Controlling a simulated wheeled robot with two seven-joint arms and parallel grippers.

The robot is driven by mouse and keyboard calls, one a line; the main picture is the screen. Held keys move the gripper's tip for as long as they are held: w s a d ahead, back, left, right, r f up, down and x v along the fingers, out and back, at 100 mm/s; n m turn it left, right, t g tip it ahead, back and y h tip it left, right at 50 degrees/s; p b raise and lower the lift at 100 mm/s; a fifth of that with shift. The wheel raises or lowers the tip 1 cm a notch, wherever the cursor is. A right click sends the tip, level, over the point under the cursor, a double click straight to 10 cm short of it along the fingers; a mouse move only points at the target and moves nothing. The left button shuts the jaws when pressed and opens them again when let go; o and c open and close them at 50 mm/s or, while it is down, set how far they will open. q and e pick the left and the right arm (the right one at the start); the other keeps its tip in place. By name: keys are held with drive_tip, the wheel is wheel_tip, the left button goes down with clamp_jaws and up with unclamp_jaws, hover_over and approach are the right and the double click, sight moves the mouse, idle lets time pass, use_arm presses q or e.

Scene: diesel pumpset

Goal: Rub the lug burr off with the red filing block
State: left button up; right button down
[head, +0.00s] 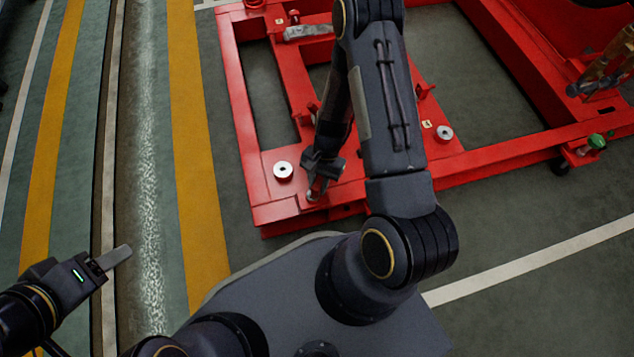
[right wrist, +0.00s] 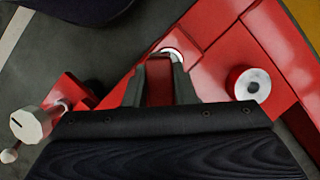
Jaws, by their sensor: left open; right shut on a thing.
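My right gripper (head: 322,178) is low over the near-left corner of the red frame (head: 262,205). In the right wrist view its two fingers (right wrist: 163,85) are shut on the red filing block (right wrist: 159,82), which shows as a red face between them. A pale, rounded metal edge (right wrist: 174,55) shows just past the fingertips; it may be the lug, and I cannot tell whether the block touches it. I cannot make out a burr. My left gripper (head: 112,262) is open and empty at the lower left, over the floor and away from the frame.
A red post with a pale top (head: 283,171) stands left of my right gripper, and a similar one (head: 444,133) further right. A metal knob (right wrist: 33,124) is at the wrist view's left. A green knob (head: 597,141) sits at the frame's right. Floor at left is clear.

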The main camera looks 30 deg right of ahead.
wheel_tip(320, 180, up, 7)
drive_tip(key=p, duration=0.5)
drive_tip(key=shift+a+r, duration=0.1)
drive_tip(key=shift+r, duration=0.05)
drive_tip(key=shift+d, duration=0.3)
drive_tip(key=s+d, duration=0.2)
drive_tip(key=d, duration=0.9)
drive_tip(key=shift+s+b, duration=0.3)
drive_tip(key=shift+s, duration=0.05)
